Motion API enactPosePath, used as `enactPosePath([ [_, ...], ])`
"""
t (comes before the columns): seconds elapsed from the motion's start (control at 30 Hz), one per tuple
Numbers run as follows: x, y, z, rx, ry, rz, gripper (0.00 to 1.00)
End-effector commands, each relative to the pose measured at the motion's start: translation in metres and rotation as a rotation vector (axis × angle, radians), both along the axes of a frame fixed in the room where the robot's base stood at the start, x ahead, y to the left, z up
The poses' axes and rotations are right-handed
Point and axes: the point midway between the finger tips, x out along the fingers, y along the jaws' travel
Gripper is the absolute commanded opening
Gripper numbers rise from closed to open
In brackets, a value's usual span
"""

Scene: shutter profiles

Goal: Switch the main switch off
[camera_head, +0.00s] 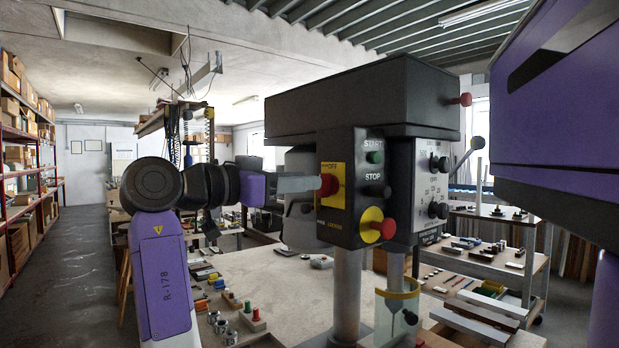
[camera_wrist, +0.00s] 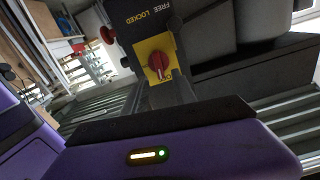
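The main switch is a red rotary knob (camera_head: 328,185) on a yellow plate (camera_head: 339,171) marked OFF at its top, on the black control box of a drill press. It also shows in the wrist view as a red knob (camera_wrist: 158,64) with a pale line on its face; its exact setting is hard to read. My gripper (camera_head: 314,184) points right, with its grey fingertip close to the left of the knob. I cannot tell if they touch. In the wrist view my gripper (camera_wrist: 166,88) reaches up towards the knob; the gap between its fingers is not clear.
The box also carries a green START button (camera_head: 375,157), a black STOP button (camera_head: 377,191) and a red emergency button (camera_head: 382,229) on yellow. Dials sit on the grey side panel (camera_head: 430,185). A workbench (camera_head: 280,285) with small parts lies below. The aisle at left is clear.

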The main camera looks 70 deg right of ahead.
Motion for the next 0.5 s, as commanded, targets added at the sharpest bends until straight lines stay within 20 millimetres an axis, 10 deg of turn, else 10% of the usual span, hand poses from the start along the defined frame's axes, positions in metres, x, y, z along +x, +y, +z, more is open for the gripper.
enactPosePath([
  [0.5, -0.017, -0.029, 0.0, 0.0, 0.0, 0.002, 0.33],
])
